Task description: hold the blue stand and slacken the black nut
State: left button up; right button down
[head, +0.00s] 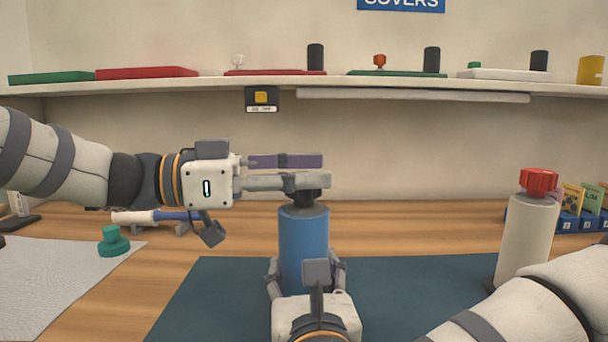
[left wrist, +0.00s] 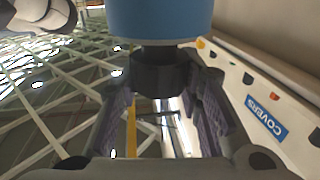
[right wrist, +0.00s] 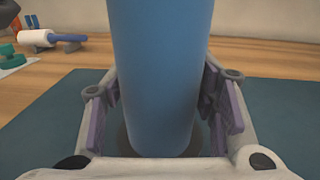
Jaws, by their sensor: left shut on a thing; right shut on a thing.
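The blue stand (head: 304,240) is an upright cylinder on the dark mat, and it fills the middle of the right wrist view (right wrist: 160,70). The black nut (head: 306,197) sits on its top; it also shows in the left wrist view (left wrist: 163,75), below the blue body. My left gripper (head: 314,172) reaches in level from the left and is shut on the nut, its fingers partly covering it. My right gripper (head: 306,268) is low at the front and is shut around the stand's lower part, one finger on each side.
The dark mat (head: 205,300) lies on the wooden table. A cream cylinder with a red nut (head: 539,181) stands at right, near my right arm. A green knob (head: 113,242) sits on a pale cloth (head: 50,275) at left. A shelf (head: 190,87) with parts runs behind.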

pick_arm(q)
jog(key=shift+w+a+n+t, duration=0.1)
jog(key=shift+w+n+t, duration=0.05)
jog(key=shift+n+t, duration=0.4)
jog(key=n+t+y, duration=0.1)
jog(key=t, duration=0.1)
jog(key=n+t+y, duration=0.1)
jog(key=n+t, duration=0.1)
jog(key=t, duration=0.1)
jog(key=shift+r, duration=0.2)
jog(key=shift+f+n+t+y, duration=0.15)
jog(key=shift+n+t+y, duration=0.2)
jog(key=shift+t+y, duration=0.1)
jog(key=o, duration=1.2)
jog(key=v, duration=0.7)
jog(key=shift+s+a+f, duration=0.1)
jog(key=shift+s+a, duration=0.1)
jog(key=shift+s, duration=0.05)
